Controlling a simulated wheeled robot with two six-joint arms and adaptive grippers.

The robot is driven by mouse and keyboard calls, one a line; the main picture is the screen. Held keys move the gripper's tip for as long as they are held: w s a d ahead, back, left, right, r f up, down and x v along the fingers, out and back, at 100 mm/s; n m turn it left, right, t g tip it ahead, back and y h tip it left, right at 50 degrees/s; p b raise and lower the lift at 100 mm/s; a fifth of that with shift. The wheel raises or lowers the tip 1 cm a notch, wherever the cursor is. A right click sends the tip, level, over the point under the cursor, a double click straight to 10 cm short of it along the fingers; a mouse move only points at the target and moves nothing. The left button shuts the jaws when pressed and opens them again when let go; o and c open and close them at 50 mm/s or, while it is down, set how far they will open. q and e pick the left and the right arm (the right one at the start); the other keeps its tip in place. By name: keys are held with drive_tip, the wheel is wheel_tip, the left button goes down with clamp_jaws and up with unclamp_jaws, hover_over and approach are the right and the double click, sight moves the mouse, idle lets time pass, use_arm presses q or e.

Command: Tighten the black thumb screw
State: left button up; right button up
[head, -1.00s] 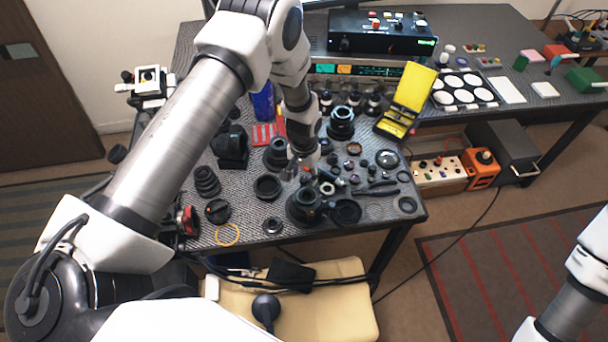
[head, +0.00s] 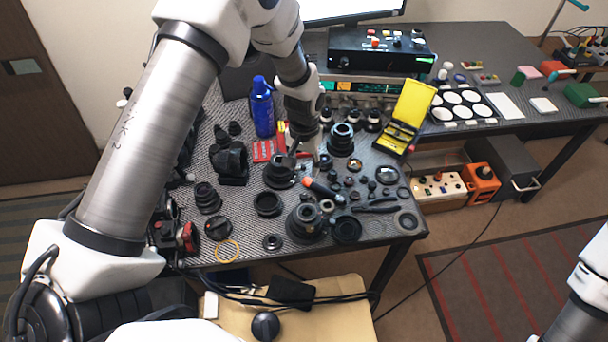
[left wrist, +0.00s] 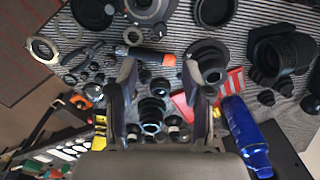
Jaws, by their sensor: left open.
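My left gripper (head: 307,158) is open over the table, just behind an orange-handled tool. In the left wrist view the fingers (left wrist: 160,82) are spread with nothing between their tips. The orange-handled tool (head: 321,190) lies beside a dark lens body (head: 303,222) near the table's front edge. In the left wrist view the tool (left wrist: 154,56) lies beyond the fingertips, and the lens body (left wrist: 146,8) is at the top edge. I cannot pick out the black thumb screw among the small dark parts. My right gripper is out of view; only part of the arm shows.
Several dark rings and lens parts crowd the table. Black pliers (head: 375,203) lie at the front right. A black control box (head: 380,52) is at the back.

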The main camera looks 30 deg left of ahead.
use_arm(q)
drive_tip(key=n, duration=0.6)
drive_tip(key=n+b, duration=0.2)
drive_tip(key=n, duration=0.5)
hover_over(304, 196)
wheel_tip(304, 196, down, 5)
drive_tip(key=shift+r, duration=0.1)
drive_tip(key=shift+f+p, duration=0.25)
drive_tip(key=shift+p, duration=0.05)
wheel_tip(304, 196, down, 6)
drive_tip(key=shift+r+p, duration=0.1)
drive_tip(key=shift+p, duration=0.7)
drive_tip(key=shift+w+f, duration=0.1)
drive_tip(key=shift+f, duration=0.4)
clamp_jaws()
